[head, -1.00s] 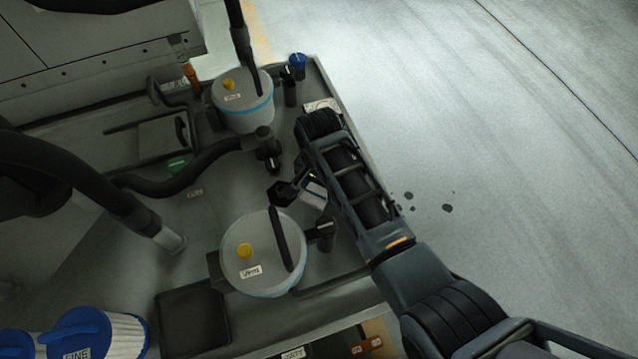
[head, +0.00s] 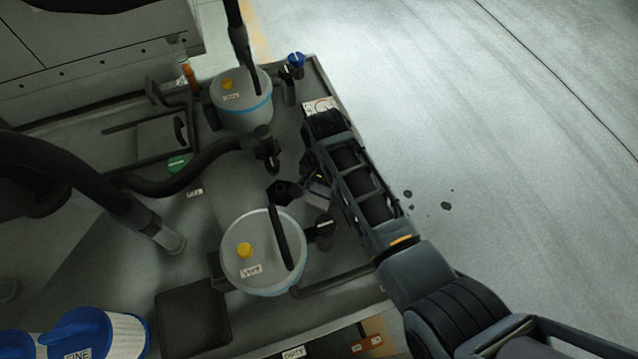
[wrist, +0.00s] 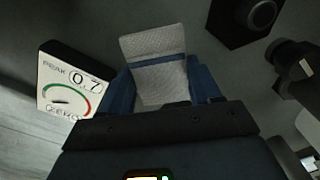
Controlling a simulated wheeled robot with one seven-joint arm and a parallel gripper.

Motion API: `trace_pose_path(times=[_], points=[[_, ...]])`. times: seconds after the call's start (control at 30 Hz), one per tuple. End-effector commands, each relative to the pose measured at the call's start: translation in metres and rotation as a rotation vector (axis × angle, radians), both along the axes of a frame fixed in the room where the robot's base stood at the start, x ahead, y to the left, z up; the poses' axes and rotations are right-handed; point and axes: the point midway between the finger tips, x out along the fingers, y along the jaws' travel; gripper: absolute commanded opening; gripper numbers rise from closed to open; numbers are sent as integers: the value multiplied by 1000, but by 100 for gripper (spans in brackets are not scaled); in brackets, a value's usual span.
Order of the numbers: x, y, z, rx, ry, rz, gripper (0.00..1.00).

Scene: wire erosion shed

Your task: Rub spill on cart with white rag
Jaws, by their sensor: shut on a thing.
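The white rag (wrist: 160,75) is a pale woven cloth with a blue band, held between the blue fingers of my gripper (wrist: 162,88) in the wrist view. In the head view a small pale part of the rag (head: 318,193) shows beside my arm, above the cart (head: 200,215). My gripper is shut on the rag; in the head view it is mostly hidden by my arm. I cannot tell whether the rag touches the cart top. No spill stands out clearly on the grey cart top.
Two lidded pails, one near (head: 262,262) and one far (head: 241,105), stand on the cart. A dial gauge (wrist: 67,85) is left of my gripper. A dark hose (head: 190,180) crosses the left side. Dark spots (head: 446,206) lie on the open floor at right.

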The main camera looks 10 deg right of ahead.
Motion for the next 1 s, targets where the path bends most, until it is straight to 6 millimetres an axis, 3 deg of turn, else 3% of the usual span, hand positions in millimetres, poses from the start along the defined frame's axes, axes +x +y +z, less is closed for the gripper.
trace_pose_path(times=[0.03,0.1,0.43,0.73,0.8,1.0], points=[[7,-18,3,-15,-11,-20,30],[9,-25,4,-15,-13,-22,29],[11,-31,7,-13,-15,-16,29],[9,-15,10,-13,-17,-19,30],[9,-8,11,-12,-19,-19,21],[7,7,12,-10,-22,-19,20]])
